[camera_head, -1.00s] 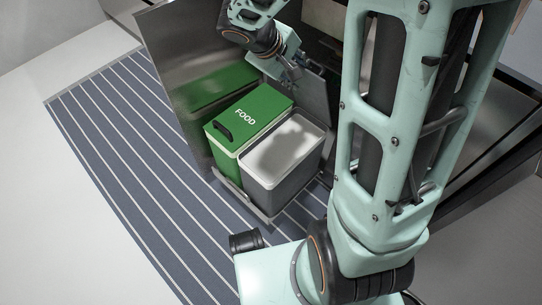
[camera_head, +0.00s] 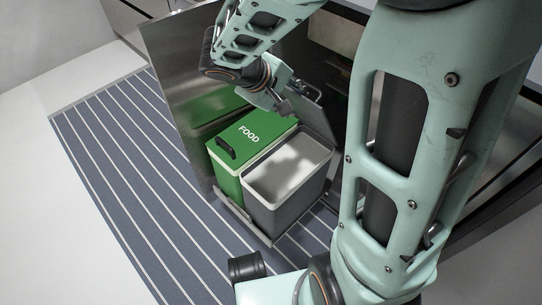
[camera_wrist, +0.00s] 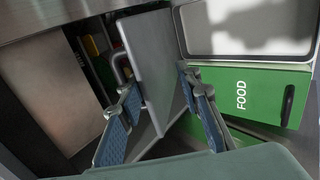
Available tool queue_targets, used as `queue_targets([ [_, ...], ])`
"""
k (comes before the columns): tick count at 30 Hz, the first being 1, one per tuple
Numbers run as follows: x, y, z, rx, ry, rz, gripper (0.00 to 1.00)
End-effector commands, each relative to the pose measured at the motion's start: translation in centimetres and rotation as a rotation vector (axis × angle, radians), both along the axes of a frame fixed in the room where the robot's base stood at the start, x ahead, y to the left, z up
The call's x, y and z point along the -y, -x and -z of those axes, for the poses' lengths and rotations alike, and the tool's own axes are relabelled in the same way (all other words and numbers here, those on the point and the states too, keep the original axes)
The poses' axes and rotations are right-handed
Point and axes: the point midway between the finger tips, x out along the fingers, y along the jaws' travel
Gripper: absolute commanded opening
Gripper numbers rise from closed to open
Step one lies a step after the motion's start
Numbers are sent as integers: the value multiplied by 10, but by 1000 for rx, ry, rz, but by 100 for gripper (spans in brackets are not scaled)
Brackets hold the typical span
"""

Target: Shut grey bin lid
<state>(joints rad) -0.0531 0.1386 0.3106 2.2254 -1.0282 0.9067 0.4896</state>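The grey bin (camera_head: 291,203) stands uncovered, its pale inside showing. Its grey lid (camera_head: 318,112) is raised steeply at the back edge. My gripper (camera_head: 287,110) is above the back of the green bin, just left of the lid and close to it. In the wrist view the lid (camera_wrist: 152,55) appears as a grey panel between and beyond the fingertips of my open gripper (camera_wrist: 160,82). The grey bin's rim (camera_wrist: 250,56) shows at the top right there. Whether a finger touches the lid, I cannot tell.
A green bin with a shut lid marked FOOD (camera_head: 235,150) stands left of the grey bin; it also shows in the wrist view (camera_wrist: 258,93). A metal drawer front (camera_head: 180,75) stands left of the bins. A striped runner (camera_head: 115,165) covers clear floor.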

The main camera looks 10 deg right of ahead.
Motion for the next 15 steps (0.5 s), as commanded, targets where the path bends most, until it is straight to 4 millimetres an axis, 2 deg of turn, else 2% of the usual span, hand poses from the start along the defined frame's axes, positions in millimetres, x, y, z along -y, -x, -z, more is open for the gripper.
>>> queue_targets([
  [5, -3, 2, 3, 2, 6, -1, 32],
  [15, -23, 16, 21, 35, 59, -2, 32],
])
